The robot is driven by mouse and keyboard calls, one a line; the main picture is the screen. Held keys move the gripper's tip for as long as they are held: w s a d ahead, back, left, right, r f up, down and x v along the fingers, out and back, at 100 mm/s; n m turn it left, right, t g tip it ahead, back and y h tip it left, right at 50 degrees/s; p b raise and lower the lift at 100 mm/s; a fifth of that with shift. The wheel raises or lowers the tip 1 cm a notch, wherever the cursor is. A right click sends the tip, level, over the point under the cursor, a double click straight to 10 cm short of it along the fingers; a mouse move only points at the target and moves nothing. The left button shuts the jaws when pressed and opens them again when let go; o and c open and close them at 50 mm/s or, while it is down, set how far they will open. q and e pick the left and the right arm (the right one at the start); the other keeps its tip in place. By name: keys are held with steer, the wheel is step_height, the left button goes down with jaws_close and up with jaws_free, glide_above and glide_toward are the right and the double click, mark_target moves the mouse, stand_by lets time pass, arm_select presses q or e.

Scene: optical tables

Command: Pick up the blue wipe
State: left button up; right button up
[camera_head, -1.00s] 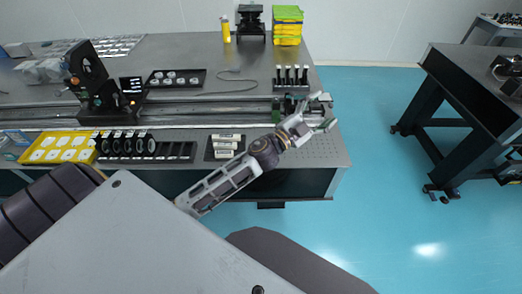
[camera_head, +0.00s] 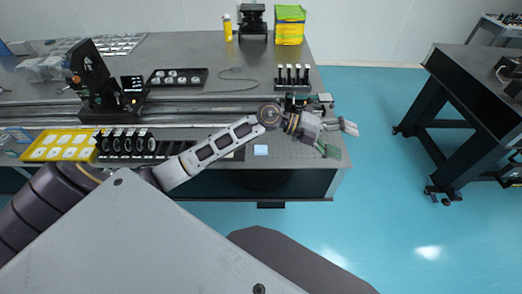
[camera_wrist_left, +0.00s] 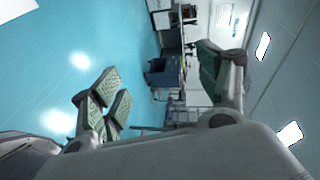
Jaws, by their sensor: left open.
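The blue wipe (camera_head: 261,150) is a small, pale blue square lying flat on the near right part of the optical table, just below my left arm in the head view. My left gripper (camera_head: 340,140) is open and empty, beyond the wipe to the right, over the table's right edge. In the left wrist view, its green-padded fingers (camera_wrist_left: 160,88) are spread apart with nothing between them. The wipe does not show in that view. My right gripper is not in view.
On the table (camera_head: 300,165) are a yellow tray (camera_head: 57,147), a row of dark-mounted optics (camera_head: 125,143), a rack of posts (camera_head: 292,76) and a long rail (camera_head: 190,108). A separate black table (camera_head: 450,66) stands at right, across open blue floor.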

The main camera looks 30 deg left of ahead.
arm_select(q)
steer(key=a+f+g+y, duration=0.2)
steer(key=a+y, duration=0.5)
steer(key=a, duration=0.7)
steer(key=a+f+n+g+y, duration=0.1)
steer(key=a+f+y, duration=0.4)
steer(key=a, duration=0.9)
steer(key=g+y, duration=0.1)
steer(key=y, duration=0.2)
steer(key=shift+w+g, duration=0.25)
steer(key=shift+g, duration=0.15)
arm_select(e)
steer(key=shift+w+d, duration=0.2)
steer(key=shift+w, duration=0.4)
arm_select(q)
steer(key=shift+f, duration=0.1)
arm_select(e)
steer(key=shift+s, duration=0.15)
